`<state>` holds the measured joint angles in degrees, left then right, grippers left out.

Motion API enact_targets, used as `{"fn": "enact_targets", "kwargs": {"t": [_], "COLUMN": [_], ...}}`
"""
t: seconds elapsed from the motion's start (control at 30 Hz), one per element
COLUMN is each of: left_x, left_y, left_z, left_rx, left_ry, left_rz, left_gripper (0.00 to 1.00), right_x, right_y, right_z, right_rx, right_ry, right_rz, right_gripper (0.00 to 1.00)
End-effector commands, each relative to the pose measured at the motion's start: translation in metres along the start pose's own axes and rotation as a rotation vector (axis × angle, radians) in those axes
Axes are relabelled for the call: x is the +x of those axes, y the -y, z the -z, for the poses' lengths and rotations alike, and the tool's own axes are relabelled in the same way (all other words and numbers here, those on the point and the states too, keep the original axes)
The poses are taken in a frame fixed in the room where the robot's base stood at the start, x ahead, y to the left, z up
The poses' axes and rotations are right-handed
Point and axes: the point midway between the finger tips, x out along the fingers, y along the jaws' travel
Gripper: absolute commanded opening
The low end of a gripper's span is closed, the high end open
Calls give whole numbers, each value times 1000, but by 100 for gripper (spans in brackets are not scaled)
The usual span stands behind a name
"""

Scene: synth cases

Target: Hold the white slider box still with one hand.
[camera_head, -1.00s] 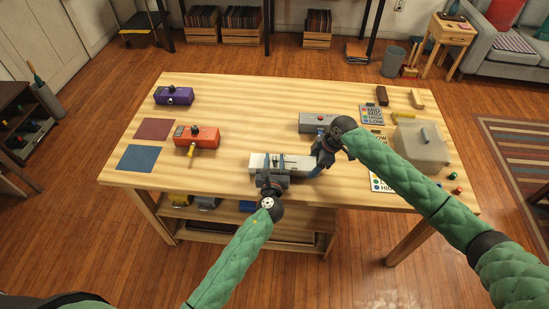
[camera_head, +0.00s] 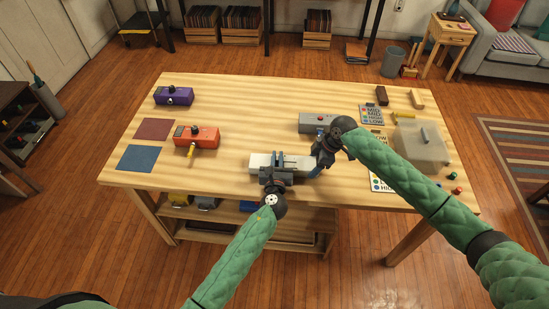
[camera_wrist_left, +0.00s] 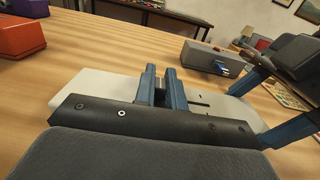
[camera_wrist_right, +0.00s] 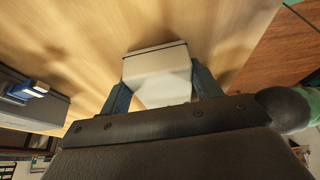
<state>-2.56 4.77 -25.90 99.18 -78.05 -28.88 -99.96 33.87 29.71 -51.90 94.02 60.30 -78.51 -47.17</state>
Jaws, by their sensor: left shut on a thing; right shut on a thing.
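The white slider box (camera_head: 258,161) lies at the front middle of the table, and its pale body also shows in the left wrist view (camera_wrist_left: 95,88). My right gripper (camera_head: 319,168) is shut on the right end of the box; in the right wrist view a finger stands on each side of that end (camera_wrist_right: 160,78). My left gripper (camera_head: 279,163) is over the top of the box, its fingers close together on the slider knob, which they mostly hide. A dark slot (camera_wrist_left: 199,104) shows beside them.
A grey box (camera_head: 314,122) stands just behind. An orange box (camera_head: 197,136) with a yellow handle and a purple box (camera_head: 174,95) are at left, near red and blue mats (camera_head: 138,158).

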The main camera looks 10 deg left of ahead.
Motion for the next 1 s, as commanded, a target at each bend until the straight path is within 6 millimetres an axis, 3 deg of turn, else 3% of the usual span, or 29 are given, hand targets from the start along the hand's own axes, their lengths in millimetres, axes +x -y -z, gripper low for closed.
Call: {"fn": "enact_targets", "kwargs": {"t": [0.2, 0.33, 0.6, 0.63, 0.73, 1.0], "left_x": [0, 0, -1, -1, -1, -1], "left_y": [47, 64, 66, 66, 66, 64], "left_z": [0, 0, 0, 0, 0, 0], "left_rx": [-2, -1, -1, -1, -1, 0], "left_ry": [0, 0, 0, 0, 0, 0], "left_rz": [3, 2, 4, 4, 4, 2], "left_gripper": [0, 0, 0, 18, 35, 35], "right_x": [0, 0, 0, 0, 0, 0], "right_y": [0, 0, 0, 0, 0, 0], "right_z": [0, 0, 1, 2, 1, 1], "right_rx": [0, 0, -1, -1, -1, -1], "right_ry": [-1, -1, -2, -2, -2, -1], "right_rz": [0, 0, 0, 0, 0, 0], "right_gripper": [36, 36, 36, 36, 36, 36]}}
